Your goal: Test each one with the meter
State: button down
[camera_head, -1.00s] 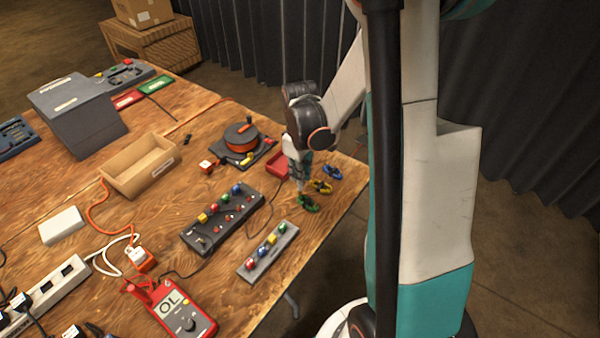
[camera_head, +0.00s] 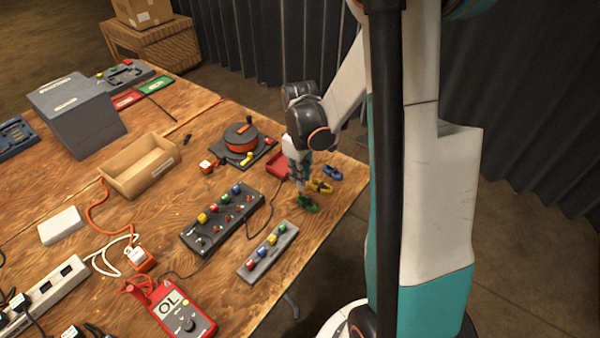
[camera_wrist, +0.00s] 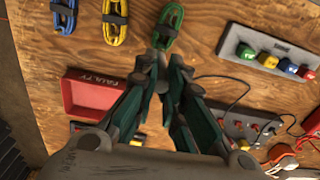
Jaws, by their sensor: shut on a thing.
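The red meter (camera_head: 182,310) lies at the front of the table with "OL" on its display. A green cable bundle (camera_head: 309,207) lies near the table's right edge. It also shows at the top of the wrist view (camera_wrist: 170,22). My gripper (camera_head: 301,203) points down at it; in the wrist view its fingertips (camera_wrist: 160,58) are closed together on the bundle's near end. A yellow bundle (camera_head: 322,187) and a blue bundle (camera_head: 333,173) lie beyond it in a row. A black box with coloured blocks and red parts (camera_head: 222,222) sits left of my gripper.
A grey strip with coloured blocks (camera_head: 266,253) lies near the front edge. A red tray marked "FAULTY" (camera_wrist: 88,97) is close beside my gripper.

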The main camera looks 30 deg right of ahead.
jog(key=shift+f+b, duration=0.85)
dwell(1.2)
jog(key=c, duration=1.3)
grip_release()
jog(key=shift+r, duration=0.1)
jog(key=shift+r+p, duration=2.7)
jog(key=shift+r, duration=1)
